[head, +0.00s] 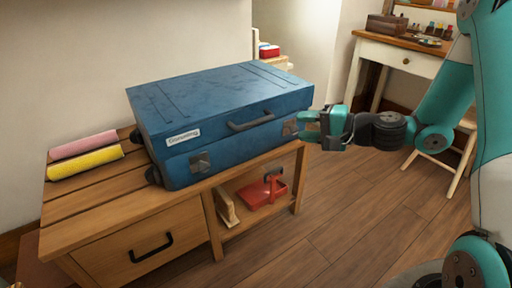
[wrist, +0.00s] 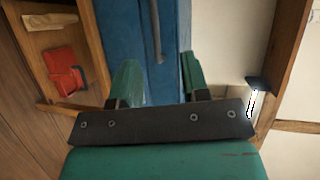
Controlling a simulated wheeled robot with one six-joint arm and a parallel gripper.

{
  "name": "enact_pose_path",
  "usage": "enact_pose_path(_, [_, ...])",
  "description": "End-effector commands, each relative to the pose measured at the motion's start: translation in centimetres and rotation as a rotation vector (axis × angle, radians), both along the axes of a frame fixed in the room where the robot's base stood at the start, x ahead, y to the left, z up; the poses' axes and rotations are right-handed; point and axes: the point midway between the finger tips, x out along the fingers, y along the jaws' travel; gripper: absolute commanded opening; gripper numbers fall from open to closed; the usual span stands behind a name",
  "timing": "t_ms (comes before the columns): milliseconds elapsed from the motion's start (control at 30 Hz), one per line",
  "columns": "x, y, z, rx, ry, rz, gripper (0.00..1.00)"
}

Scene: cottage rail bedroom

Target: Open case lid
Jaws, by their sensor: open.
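The blue case (head: 220,95) lies flat with its lid shut on a wooden bench. Its dark handle (head: 250,122) is on the front face, with a metal latch (head: 200,162) to the left and another latch (head: 290,128) near the right end. My gripper (head: 306,124) is at the case's right front corner, close to the right latch. In the wrist view my gripper (wrist: 158,76) has its fingers apart with nothing held between them. The blue case (wrist: 122,35) fills the space just beyond the fingers. I cannot tell whether a finger touches it.
The bench (head: 75,215) has pink (head: 84,144) and yellow (head: 85,162) rolls at its left end. A white desk (head: 400,58) stands at back right. The floor right of the bench is clear.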

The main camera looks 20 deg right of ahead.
Motion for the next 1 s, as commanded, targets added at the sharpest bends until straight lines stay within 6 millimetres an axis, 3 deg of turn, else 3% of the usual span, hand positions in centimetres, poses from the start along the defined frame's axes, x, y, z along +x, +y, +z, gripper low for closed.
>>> enact_pose_path(33, [0.3, -1.1, -1.8, 0.030, 0.005, -0.044, 0.42])
enact_pose_path(133, [0.8, -2.2, -2.4, 0.061, 0.006, -0.089, 0.42])
enact_pose_path(267, [1.7, -1.7, -2.6, 0.068, 0.007, -0.098, 0.42])
enact_pose_path(800, [10.3, 6.1, -4.7, 0.064, 0.004, -0.093, 0.42])
enact_pose_path(1000, [12.6, 8.0, -5.2, 0.065, 0.006, -0.094, 0.42])
